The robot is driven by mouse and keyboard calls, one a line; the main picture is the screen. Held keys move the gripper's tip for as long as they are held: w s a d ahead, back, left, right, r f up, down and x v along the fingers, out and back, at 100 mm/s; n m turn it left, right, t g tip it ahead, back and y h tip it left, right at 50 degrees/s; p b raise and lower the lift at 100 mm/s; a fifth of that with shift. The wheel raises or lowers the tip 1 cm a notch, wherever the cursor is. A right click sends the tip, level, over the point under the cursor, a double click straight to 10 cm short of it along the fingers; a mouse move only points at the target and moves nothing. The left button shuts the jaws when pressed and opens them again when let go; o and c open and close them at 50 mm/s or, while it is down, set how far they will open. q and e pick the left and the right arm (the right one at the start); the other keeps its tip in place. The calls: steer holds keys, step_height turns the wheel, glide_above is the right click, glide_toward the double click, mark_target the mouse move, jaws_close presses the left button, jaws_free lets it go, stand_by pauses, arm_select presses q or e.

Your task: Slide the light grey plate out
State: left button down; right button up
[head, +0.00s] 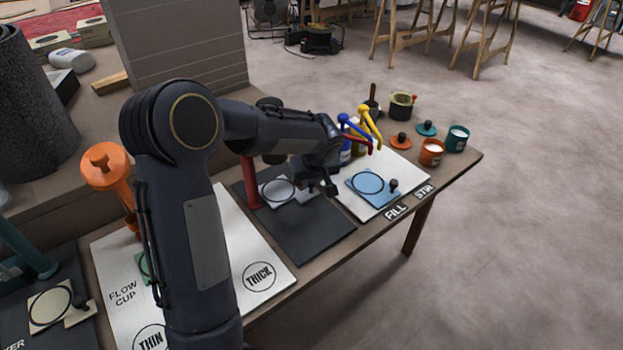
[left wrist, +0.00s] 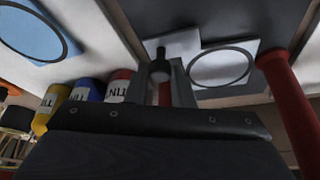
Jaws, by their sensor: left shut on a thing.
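The light grey plate (head: 279,190) lies on the dark mat beside the red post (head: 250,184), and a black ring is marked on it. It also shows in the left wrist view (left wrist: 220,67), where its small black knob stands between my fingers. My left gripper (head: 323,187) is shut on the plate's knob, at the plate's right side in the head view; it shows in the left wrist view too (left wrist: 163,82). The arm hides part of the plate's surroundings. My right gripper is not in view.
A blue plate (head: 367,183) with a black knob lies on the white board to the right. Bottles with blue, yellow and red bent spouts (head: 360,130) stand close behind my gripper. Orange (head: 432,152) and teal (head: 457,138) cups stand near the table's right end. The dark mat's front (head: 310,235) is clear.

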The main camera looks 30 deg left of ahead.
arm_select(q)
steer(key=d+b, duration=0.1)
steer(key=d, duration=0.1)
steer(key=s+d+b, duration=0.2)
steer(key=d, duration=0.1)
steer(key=shift+d+f, duration=0.3)
steer(key=shift+f, duration=0.05)
steer(key=s+d, duration=0.1)
steer(key=d, duration=0.1)
steer(key=s+d+b, duration=0.1)
steer(key=d, duration=0.1)
steer(key=s+d+b, duration=0.1)
steer(key=d, duration=0.1)
steer(key=shift+d+r, duration=0.15)
steer(key=shift+r, duration=0.15)
steer(key=c, duration=1.3)
jaws_free()
steer(key=shift+p+v, duration=0.95)
steer(key=shift+v, duration=3)
